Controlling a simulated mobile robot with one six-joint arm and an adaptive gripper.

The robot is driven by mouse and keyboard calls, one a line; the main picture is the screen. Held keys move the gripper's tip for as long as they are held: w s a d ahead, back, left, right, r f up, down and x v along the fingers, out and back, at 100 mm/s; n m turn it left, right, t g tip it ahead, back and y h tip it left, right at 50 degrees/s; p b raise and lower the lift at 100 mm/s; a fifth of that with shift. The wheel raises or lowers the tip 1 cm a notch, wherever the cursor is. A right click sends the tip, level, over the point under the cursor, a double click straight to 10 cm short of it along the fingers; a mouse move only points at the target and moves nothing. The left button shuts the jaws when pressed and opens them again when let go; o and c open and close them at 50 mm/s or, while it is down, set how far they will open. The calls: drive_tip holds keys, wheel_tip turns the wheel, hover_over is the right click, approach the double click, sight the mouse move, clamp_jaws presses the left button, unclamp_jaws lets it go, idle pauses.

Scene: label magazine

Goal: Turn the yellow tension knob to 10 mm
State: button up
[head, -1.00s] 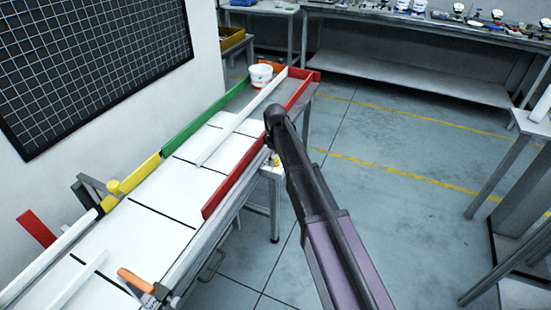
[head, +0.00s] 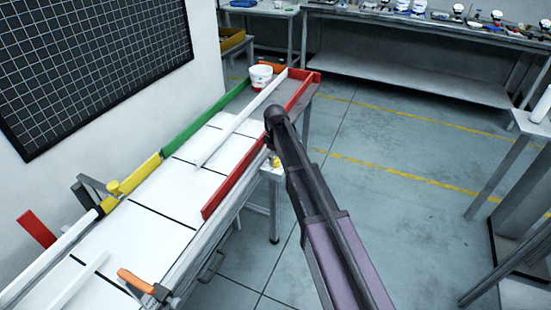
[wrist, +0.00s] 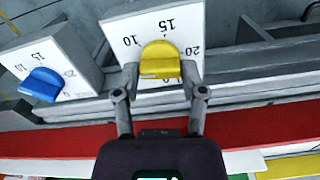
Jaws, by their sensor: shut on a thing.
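The yellow tension knob (wrist: 159,60) sits on a white dial plate (wrist: 183,18) in the wrist view. The figures 10, 15 and 20 show around it, with 15 just above the knob. Another figure below is partly covered. My gripper (wrist: 159,74) has one finger on each side of the knob and is shut on it. Which mark the knob points at is not clear. In the head view a small yellow spot (head: 276,162) shows beside my arm at the bench's right edge; my arm hides the fingers there.
A blue knob (wrist: 40,85) on a similar dial stands left of the yellow one in the wrist view. A red rail (wrist: 60,140) runs close below the knobs. On the bench are a white tub (head: 261,75), an orange-handled clamp (head: 136,281) and a green rail (head: 195,121).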

drive_tip(key=m, duration=0.6)
drive_tip(key=shift+s, duration=0.1)
idle(0.4)
drive_tip(key=o, duration=1.1)
drive_tip(key=shift+o, duration=0.2)
drive_tip(key=shift+n, duration=0.4)
